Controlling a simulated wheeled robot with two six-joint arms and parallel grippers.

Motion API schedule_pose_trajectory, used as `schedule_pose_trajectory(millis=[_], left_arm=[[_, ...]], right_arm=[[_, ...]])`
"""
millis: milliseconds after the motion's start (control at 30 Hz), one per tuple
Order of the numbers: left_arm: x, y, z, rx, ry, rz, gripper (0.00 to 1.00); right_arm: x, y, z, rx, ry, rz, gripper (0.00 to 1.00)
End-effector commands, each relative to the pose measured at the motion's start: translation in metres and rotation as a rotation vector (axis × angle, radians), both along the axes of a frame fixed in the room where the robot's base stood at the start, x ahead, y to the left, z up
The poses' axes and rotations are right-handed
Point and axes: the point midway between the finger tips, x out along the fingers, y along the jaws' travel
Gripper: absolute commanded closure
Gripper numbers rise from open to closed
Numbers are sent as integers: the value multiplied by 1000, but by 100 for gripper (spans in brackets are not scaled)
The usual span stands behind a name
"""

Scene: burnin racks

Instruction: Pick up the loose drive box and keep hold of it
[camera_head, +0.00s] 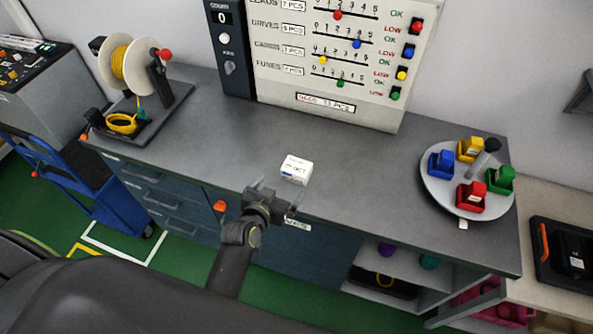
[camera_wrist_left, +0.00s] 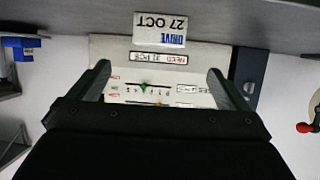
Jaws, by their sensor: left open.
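The loose drive box (camera_head: 296,169) is a small white box with a printed label, lying on the grey bench top (camera_head: 240,135) near its front edge. In the left wrist view the drive box (camera_wrist_left: 160,30) shows upside down, with "DRIVE 27 OCT" on its face, beyond the fingertips. My left gripper (camera_head: 277,196) is open and empty, just in front of the box at the bench's front edge, and appears apart from it. In the left wrist view its two fingers (camera_wrist_left: 160,80) stand wide apart with nothing between them. My right gripper is not in view.
A counter panel (camera_head: 330,70) with coloured sliders stands behind the box. A round tray (camera_head: 437,190) with several coloured pieces is at the right. A cable spool (camera_head: 128,65) on a stand is at the left. The bench around the box is clear.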

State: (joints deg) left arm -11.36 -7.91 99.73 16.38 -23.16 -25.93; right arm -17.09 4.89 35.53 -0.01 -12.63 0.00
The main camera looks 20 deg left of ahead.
Motion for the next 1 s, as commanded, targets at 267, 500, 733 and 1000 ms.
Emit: schedule_pose_trajectory(millis=[267, 500, 733, 1000], left_arm=[[50, -5, -26, 2, -2, -1, 2], [69, -7, -31, 1, 2, 0, 2], [79, -8, -38, 2, 0, -1, 2], [106, -12, -51, 2, -1, -1, 2]], right_arm=[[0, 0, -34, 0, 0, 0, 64], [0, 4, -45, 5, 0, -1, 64], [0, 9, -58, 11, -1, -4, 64], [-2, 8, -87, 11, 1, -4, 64]])
